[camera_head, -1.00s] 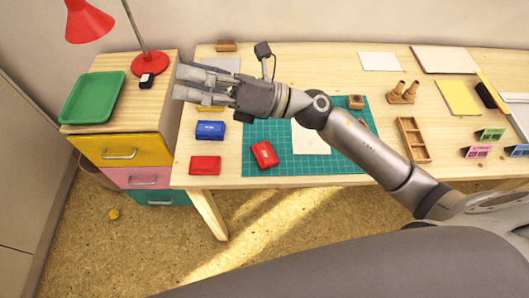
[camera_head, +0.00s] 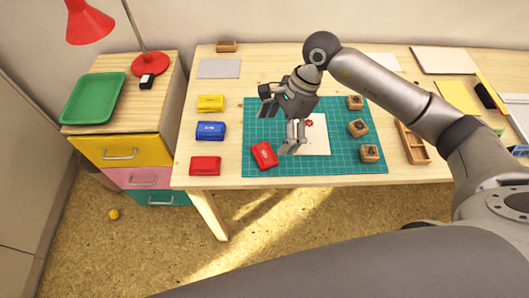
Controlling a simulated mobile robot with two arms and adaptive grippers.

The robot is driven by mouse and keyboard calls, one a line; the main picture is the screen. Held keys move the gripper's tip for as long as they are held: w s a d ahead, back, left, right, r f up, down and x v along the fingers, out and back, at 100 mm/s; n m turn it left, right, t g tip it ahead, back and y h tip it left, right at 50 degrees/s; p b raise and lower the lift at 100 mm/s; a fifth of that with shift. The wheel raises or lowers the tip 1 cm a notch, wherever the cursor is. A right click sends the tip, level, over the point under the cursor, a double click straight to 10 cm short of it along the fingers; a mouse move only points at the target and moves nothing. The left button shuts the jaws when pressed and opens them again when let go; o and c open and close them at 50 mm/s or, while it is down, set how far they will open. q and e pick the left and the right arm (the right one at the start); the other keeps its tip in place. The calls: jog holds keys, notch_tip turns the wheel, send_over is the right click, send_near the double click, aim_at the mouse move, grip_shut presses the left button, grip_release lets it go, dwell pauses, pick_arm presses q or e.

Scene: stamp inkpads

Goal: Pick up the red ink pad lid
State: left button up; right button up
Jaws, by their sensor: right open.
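One red ink pad piece (camera_head: 264,155) lies at an angle on the left front of the green mat. A second red piece (camera_head: 205,166) lies at the table's front left, left of the mat. I cannot tell for sure which of the two is the lid. My right gripper (camera_head: 280,124) is open and empty, pointing down above the mat, just behind and right of the angled red piece. Its fingers appear apart from the piece. My left gripper is not in view.
A blue ink pad (camera_head: 210,131) and a yellow ink pad (camera_head: 210,103) lie behind the left red piece. The green cutting mat (camera_head: 330,165) carries white paper (camera_head: 316,145) with a red print. Several wooden stamps (camera_head: 358,128) stand on its right. A wooden tray (camera_head: 415,150) lies further right.

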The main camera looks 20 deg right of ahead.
aim_at(265, 153)
jog(key=x, duration=0.2)
jog(key=shift+a+f, duration=0.2)
jog(key=shift+f, duration=0.1)
jog(key=x, duration=0.1)
jog(key=p+x, duration=0.1)
jog(key=x, duration=0.3)
jog(key=shift+d+f+p, duration=0.2)
jog(key=shift+d+p, duration=0.1)
jog(key=shift+c, duration=0.2)
jog(key=c, duration=0.8)
